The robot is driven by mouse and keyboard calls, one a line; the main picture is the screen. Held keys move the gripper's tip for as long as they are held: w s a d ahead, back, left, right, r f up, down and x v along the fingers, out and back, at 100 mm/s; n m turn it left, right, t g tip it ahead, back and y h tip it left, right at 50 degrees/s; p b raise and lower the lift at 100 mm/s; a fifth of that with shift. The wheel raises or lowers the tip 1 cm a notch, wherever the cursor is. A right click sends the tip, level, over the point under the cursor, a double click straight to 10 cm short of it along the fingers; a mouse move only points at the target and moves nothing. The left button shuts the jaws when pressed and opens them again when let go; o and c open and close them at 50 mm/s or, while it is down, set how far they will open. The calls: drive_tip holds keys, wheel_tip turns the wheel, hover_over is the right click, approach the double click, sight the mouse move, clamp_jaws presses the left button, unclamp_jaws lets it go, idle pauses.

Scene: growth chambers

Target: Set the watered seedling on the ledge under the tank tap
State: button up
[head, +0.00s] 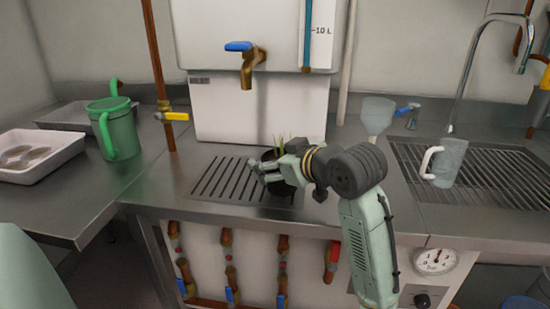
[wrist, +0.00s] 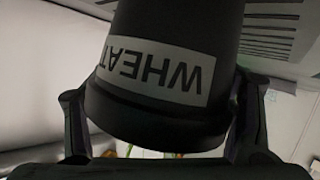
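The seedling is a black pot (head: 281,188) with thin green leaves (head: 279,146). In the wrist view the pot (wrist: 172,60) fills the middle, its white WHEAT label inverted. My gripper (head: 272,171) has a finger on each side of the pot and is closed on it, also in the wrist view (wrist: 160,112). The pot is upright at the right part of the slotted ledge (head: 222,180); I cannot tell whether its base touches. The brass tap (head: 247,72) with a blue lever is on the white tank (head: 200,40), above and left of the pot.
A green jug (head: 120,135) and a white tray (head: 35,155) stand at left. A copper pipe (head: 159,75) rises left of the ledge. A grey mug (head: 449,162) stands on the ribbed drainer (head: 500,175) at right, under a curved faucet (head: 470,60).

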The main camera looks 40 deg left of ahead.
drive_tip(key=shift+o, duration=1.4)
drive_tip(key=shift+r, duration=0.1)
